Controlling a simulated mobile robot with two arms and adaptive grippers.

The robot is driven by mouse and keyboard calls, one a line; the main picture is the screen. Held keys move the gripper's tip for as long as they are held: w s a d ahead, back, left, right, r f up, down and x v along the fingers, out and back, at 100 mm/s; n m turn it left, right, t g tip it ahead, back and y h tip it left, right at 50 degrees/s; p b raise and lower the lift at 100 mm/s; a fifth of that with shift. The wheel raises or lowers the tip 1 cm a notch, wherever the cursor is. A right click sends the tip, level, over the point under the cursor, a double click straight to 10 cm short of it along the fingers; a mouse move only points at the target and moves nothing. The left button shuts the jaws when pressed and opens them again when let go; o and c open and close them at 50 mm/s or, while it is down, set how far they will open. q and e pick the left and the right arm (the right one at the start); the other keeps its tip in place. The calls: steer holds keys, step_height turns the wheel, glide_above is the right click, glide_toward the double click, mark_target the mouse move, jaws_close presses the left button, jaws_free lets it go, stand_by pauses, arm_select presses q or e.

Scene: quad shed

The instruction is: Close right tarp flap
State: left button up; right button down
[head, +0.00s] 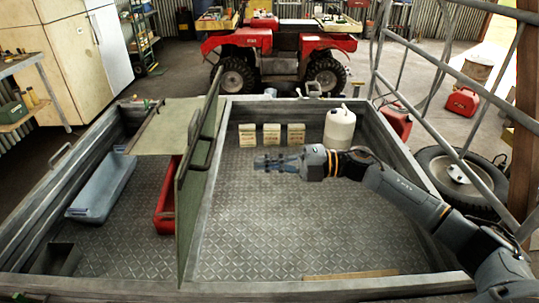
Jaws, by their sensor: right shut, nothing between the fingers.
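An olive-green flap panel (185,215) stands steeply upright along the middle of the open trailer bed, with a dark handle bar along it. A second green panel (160,128) lies roughly level at the far left of it. I cannot tell for certain which one is the right tarp flap. The right half of the trailer bed (290,235) is uncovered. My right gripper (262,163) reaches in from the right over this half, to the right of the upright panel and apart from it. It is shut and empty. My left gripper is not in view.
A white jug (339,128) and several pale boxes (271,134) stand at the bed's far wall. A blue-grey tub (102,188) and a red container (165,200) are in the left half. A metal frame (440,75) rises at the right. A red quad (280,45) stands behind.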

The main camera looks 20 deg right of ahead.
steer(key=p, duration=0.2)
glide_toward(209, 159)
steer(key=a, duration=0.3)
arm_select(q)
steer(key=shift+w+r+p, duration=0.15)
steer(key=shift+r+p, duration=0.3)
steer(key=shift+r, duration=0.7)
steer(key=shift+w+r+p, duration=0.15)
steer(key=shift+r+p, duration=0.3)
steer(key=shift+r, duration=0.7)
arm_select(e)
steer(key=shift+w+x, duration=0.15)
steer(key=shift+x, duration=0.85)
steer(key=shift+w+x, duration=0.15)
steer(key=shift+x, duration=0.9)
